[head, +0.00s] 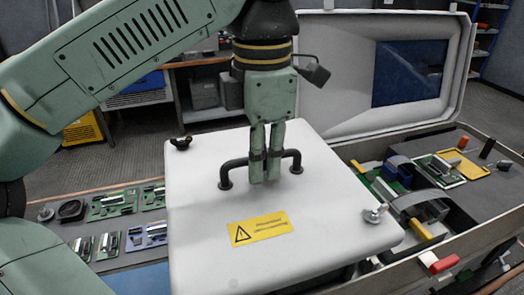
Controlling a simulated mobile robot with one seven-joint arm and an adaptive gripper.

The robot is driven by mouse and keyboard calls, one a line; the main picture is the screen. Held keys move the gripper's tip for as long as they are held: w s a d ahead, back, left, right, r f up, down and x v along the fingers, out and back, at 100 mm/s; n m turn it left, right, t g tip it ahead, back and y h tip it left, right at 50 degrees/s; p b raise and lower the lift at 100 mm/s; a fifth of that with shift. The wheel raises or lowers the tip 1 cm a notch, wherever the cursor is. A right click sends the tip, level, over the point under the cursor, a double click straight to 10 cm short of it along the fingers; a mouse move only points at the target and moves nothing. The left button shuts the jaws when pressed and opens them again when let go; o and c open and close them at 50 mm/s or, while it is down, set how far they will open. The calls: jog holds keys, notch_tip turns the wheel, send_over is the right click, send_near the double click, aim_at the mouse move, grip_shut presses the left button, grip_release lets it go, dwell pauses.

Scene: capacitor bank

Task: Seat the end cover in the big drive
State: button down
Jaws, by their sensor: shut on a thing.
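A large white cover (335,205) with a black handle (233,164) and a yellow warning label (259,230) fills the middle of the head view; I take it to be the end cover. It looks about level. My gripper (265,178) points down with its fingers closed on the middle of the handle. Knobs sit at the cover's far left corner (180,143) and right near corner (374,214). Dark structure shows below its near right edge, but I cannot tell whether the cover rests on it. The cover hides what lies beneath; I cannot make out the big drive.
On the right a grey case with its lid (345,85) raised holds circuit boards and parts, among them a yellow tray (480,164). Several green boards (112,205) lie on the grey surface at left. A workbench with grey bins (203,92) stands behind.

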aim_at(262, 184)
jog(key=shift+f+b, duration=1.45)
jog(key=shift+f, duration=0.95)
jog(key=shift+f+b, duration=0.5)
jog(key=shift+f, duration=0.2)
jog(key=c, duration=1.6)
grip_release()
